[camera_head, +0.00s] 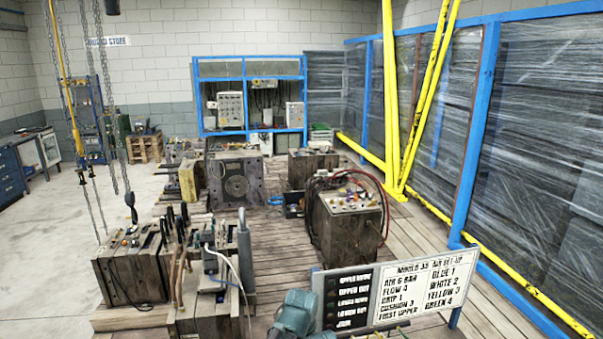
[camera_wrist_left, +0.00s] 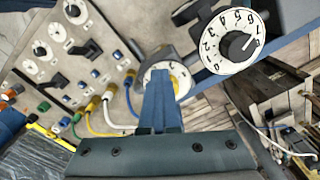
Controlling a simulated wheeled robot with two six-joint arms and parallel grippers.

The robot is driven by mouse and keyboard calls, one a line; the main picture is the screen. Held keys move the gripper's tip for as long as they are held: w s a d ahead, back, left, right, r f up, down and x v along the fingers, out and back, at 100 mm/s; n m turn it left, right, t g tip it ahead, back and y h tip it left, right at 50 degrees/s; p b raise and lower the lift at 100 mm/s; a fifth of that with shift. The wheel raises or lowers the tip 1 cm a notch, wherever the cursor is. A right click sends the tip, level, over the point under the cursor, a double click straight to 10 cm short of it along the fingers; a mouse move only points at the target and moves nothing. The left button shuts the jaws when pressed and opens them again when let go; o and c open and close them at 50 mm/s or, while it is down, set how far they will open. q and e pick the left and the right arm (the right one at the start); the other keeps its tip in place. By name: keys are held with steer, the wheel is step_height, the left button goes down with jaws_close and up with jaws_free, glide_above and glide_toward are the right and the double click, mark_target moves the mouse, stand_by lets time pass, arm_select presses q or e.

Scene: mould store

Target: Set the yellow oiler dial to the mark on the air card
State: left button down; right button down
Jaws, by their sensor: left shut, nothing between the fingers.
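My left gripper (camera_wrist_left: 161,80) is shut and empty. Its blue fingers stand in front of a white numbered dial (camera_wrist_left: 150,74) in the left wrist view and hide much of it. A little yellow shows beside the fingertips; I cannot tell whether they touch the dial. A second white dial (camera_wrist_left: 232,22) with a black knob is clear at the upper right. The air card (camera_head: 424,289) stands at the lower right in the head view. It lists blue 1, white 2, yellow 3, green 4. My right gripper is not in view.
Blue, green, yellow and white hoses (camera_wrist_left: 117,127) run left of the fingers. A panel with knobs and black levers (camera_wrist_left: 70,45) lies at upper left. The head view shows several mould blocks (camera_head: 350,222), hanging chains (camera_head: 97,90) and a blue-framed wrapped rack (camera_head: 477,130).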

arm_select(q)
steer(key=shift+w+a, duration=0.1)
steer(key=shift+a, duration=0.15)
steer(key=shift+w+a, duration=0.2)
steer(key=shift+a, duration=0.25)
steer(key=shift+s, duration=0.2)
steer(key=shift+s+a, duration=0.2)
steer(key=shift+r, duration=0.1)
step_height(320, 180, up, 6)
steer(key=p, duration=0.6)
